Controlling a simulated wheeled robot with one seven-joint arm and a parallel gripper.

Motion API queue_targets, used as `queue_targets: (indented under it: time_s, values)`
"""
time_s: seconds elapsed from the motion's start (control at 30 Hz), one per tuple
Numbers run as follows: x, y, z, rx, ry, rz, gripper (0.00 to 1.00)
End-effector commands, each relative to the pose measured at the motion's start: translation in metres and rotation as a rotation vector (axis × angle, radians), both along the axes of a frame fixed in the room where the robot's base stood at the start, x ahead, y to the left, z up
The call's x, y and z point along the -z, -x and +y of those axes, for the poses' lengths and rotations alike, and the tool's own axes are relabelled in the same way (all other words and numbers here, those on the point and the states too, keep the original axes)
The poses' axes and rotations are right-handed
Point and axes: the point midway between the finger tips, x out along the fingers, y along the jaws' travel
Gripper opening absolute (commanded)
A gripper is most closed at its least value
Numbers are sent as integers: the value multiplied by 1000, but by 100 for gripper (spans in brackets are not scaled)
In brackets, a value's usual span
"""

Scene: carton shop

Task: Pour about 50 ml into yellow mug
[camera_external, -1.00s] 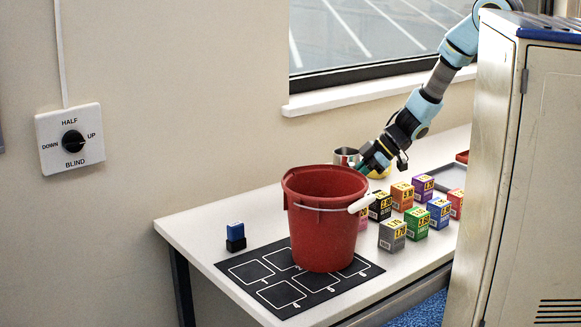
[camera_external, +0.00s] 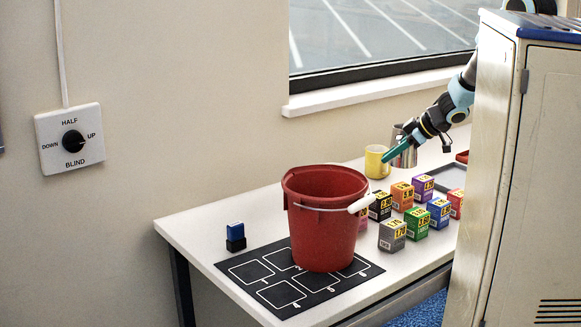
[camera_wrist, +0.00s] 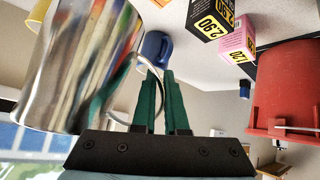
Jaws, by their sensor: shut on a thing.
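The yellow mug (camera_external: 377,162) stands upright on the white table behind the red bucket. A part of it shows at the top left of the wrist view (camera_wrist: 38,10). My gripper (camera_external: 392,154), with green fingers, is to the right of the mug. It is shut on the handle of a shiny metal pitcher (camera_wrist: 75,65). The pitcher (camera_external: 407,150) is just right of the mug, partly hidden by my gripper, and looks near upright. In the wrist view the fingers (camera_wrist: 165,95) close over its handle. The liquid inside cannot be seen.
The red bucket (camera_external: 322,225) stands on a black numbered mat (camera_external: 262,272) in front. Several small priced cartons (camera_external: 392,235) stand right of it. A blue mug (camera_wrist: 155,47) shows in the wrist view. A grey locker (camera_external: 530,180) blocks the right side.

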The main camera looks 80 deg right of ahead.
Motion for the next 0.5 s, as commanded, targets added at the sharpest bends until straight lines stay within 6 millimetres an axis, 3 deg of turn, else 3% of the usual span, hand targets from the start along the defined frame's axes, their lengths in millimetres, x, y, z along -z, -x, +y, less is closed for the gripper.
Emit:
queue_targets:
  time_s: [0.1, 0.3, 0.5]
  values:
    - [-5, 24, -21, 95, 2, -2, 0]
    - [-9, 52, -48, 219, 2, -1, 0]
    - [-11, 63, -78, 330, 6, 2, 0]
